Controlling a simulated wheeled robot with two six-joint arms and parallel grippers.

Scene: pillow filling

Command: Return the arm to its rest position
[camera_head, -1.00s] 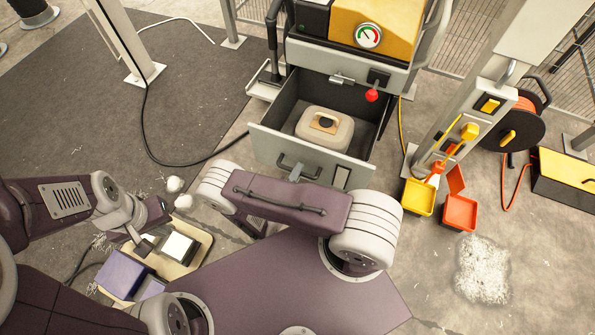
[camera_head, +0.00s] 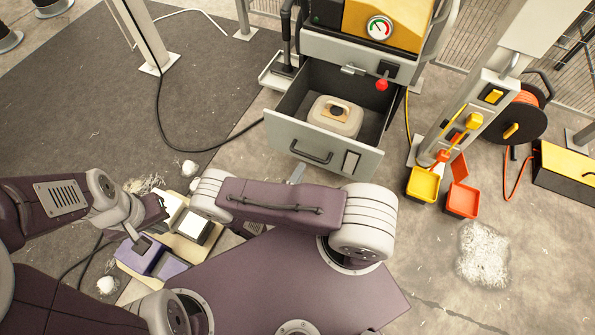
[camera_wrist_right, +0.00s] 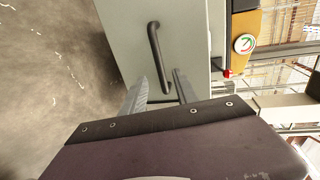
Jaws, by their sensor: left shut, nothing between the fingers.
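My left arm comes in from the left in the head view, and its left gripper (camera_head: 144,241) is shut and empty, low over a purple box (camera_head: 148,256) at the lower left. Whether it touches the box I cannot tell. My right arm lies across the middle and mostly hides its gripper in the head view. In the right wrist view the right gripper (camera_wrist_right: 160,88) has its two fingers apart with nothing seen between them. A dark drawer handle (camera_wrist_right: 155,53) is just ahead of them.
The open grey drawer (camera_head: 345,155) holds a beige lidded container (camera_head: 335,115). A yellow tray (camera_head: 422,184) and an orange tray (camera_head: 462,201) stand at the right. White fluff (camera_head: 483,255) lies on the floor. A pale board (camera_head: 190,248) carries boxes beside my left gripper.

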